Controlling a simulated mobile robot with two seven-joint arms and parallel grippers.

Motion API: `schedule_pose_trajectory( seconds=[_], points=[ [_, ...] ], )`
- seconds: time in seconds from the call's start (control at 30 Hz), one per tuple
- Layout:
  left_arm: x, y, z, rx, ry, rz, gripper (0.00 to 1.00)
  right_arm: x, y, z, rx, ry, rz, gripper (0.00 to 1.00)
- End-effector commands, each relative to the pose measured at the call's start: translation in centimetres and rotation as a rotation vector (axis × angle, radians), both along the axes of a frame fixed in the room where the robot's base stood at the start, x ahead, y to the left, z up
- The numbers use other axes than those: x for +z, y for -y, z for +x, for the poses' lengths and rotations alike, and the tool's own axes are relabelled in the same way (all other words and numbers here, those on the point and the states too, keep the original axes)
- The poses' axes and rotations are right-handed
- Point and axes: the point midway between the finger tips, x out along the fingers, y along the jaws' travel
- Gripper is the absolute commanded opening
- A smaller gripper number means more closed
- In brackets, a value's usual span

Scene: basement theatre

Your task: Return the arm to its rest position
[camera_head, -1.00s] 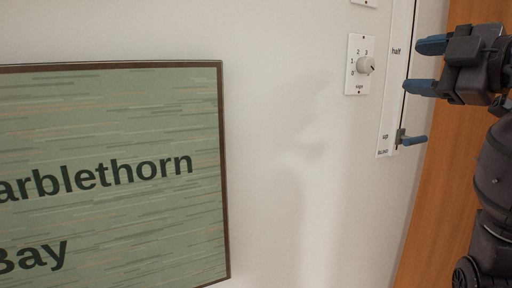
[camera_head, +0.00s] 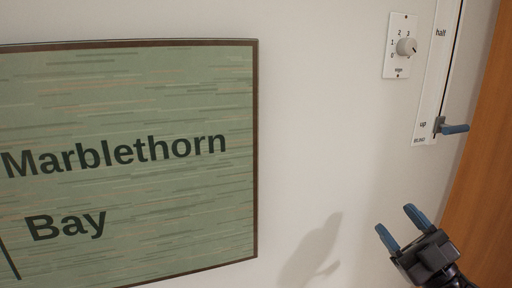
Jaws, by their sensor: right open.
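My right gripper (camera_head: 402,226) is at the lower right of the head view, with two blue fingers spread apart and nothing between them. It points up and to the left, in front of the white wall (camera_head: 330,110), and its shadow falls on the wall to its left. It is below the blue lever (camera_head: 454,129) of the slide panel and apart from it. Most of my right arm is out of frame below. My left gripper is not in view.
A green framed sign (camera_head: 130,105) reading "Marblethorn Bay" hangs at left. A white panel with a round knob (camera_head: 406,47) and a tall slide panel (camera_head: 433,85) marked "half" and "up" are at upper right. Orange wood (camera_head: 486,180) borders the right edge.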

Motion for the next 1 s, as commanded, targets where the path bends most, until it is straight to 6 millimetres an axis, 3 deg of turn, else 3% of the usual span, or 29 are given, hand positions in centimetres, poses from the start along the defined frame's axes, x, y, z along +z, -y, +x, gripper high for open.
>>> schedule_pose_trajectory(
  seconds=[0.03,0.27,0.4,0.6,0.7,0.8,1.0],
  points=[
    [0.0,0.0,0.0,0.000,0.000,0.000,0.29,-2.8,0.8,-0.2,-0.055,-0.070,0.057,0.58],
    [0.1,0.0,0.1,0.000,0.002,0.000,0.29,-15.6,3.8,-2.5,-0.325,-0.431,0.226,0.58],
    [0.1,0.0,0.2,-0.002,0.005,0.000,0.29,-23.4,4.2,-5.6,-0.442,-0.677,0.261,0.58],
    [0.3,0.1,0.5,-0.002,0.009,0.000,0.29,-32.7,3.2,-11.6,-0.533,-1.013,0.264,0.58],
    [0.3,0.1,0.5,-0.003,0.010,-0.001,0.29,-35.7,2.4,-14.3,-0.547,-1.138,0.254,0.58],
    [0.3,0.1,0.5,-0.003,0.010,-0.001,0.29,-37.5,1.7,-16.1,-0.548,-1.220,0.247,0.58],
    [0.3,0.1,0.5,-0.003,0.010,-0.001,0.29,-38.5,1.3,-17.2,-0.545,-1.268,0.241,0.58]
  ],
)
